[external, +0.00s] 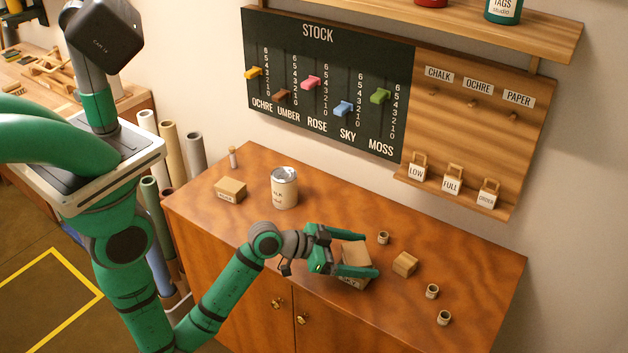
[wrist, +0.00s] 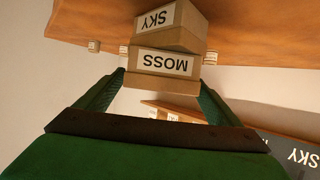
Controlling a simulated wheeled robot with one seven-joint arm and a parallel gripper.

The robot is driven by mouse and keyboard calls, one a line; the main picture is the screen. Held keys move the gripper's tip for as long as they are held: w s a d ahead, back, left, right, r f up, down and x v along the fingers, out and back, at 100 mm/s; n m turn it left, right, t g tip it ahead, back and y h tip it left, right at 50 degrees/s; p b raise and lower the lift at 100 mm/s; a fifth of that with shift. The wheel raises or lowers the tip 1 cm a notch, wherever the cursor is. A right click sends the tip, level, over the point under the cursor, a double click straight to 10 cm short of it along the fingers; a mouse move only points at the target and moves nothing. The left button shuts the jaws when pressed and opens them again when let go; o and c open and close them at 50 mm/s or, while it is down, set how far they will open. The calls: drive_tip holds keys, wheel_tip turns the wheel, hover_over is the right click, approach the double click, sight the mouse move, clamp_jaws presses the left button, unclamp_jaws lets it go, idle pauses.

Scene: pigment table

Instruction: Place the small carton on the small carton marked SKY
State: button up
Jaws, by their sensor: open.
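A small carton marked MOSS (wrist: 165,84) sits on the small carton marked SKY (wrist: 165,38) in the wrist view, which looks upside down. In the external view the upper carton (external: 352,251) is partly hidden by my gripper (external: 356,262), and the lower one (external: 352,284) shows only in part. My gripper is open, its fingers on either side of the MOSS carton in the wrist view (wrist: 163,80). A gap shows beside the carton there; I cannot tell whether either finger touches it.
A plain small box (external: 404,264) and small pots (external: 383,237), (external: 432,291), (external: 443,317) stand to the right on the wooden cabinet top (external: 320,222). A labelled carton (external: 230,190) and a large can (external: 284,188) stand at the left. The stock board (external: 330,60) hangs behind.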

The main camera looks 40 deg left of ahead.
sight(358, 254)
drive_tip(key=shift+v, duration=2.35)
